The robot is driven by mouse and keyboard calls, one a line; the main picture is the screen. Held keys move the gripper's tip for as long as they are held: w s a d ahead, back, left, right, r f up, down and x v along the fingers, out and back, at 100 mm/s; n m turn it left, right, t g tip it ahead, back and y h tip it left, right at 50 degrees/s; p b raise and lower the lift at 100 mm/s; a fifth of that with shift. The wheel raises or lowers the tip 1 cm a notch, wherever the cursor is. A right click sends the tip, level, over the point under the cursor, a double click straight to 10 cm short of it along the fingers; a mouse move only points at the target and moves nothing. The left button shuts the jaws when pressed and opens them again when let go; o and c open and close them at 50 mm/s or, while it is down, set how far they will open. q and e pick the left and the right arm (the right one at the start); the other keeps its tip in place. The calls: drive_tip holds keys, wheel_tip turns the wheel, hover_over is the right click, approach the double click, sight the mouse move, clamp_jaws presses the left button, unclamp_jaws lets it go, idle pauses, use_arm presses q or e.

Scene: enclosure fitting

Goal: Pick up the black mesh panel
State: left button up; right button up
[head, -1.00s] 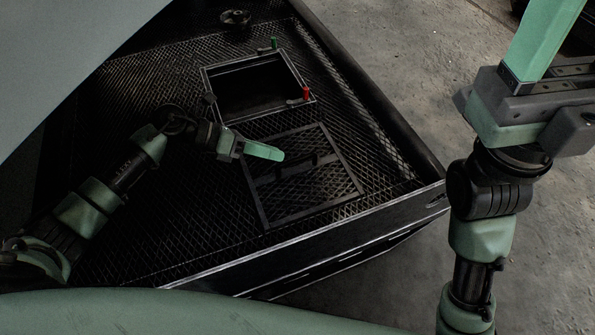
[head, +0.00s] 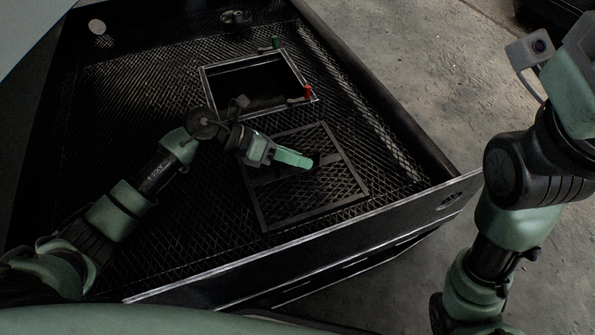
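The black mesh panel (head: 301,207) is a framed square of dark mesh lying flat on the mesh top of the black enclosure (head: 160,250). A dark bar with a handle crosses its middle. My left gripper (head: 308,163) is over the middle of the panel, at the handle, and hides part of it. I cannot tell whether its fingers are apart or closed, or whether they touch the handle. My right arm (head: 500,220) stands at the right, with its gripper out of the picture.
A rectangular opening (head: 250,85) with a metal rim lies behind the panel. A green-handled clamp (head: 276,43) and a red-handled clamp (head: 308,92) stand at its rim. A round black part (head: 235,17) is at the back. Concrete floor (head: 420,70) is clear to the right.

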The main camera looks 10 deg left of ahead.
use_arm(q)
clamp_jaws()
drive_tip(key=shift+a, duration=0.1)
idle(1.1)
drive_tip(key=shift+r, duration=0.1)
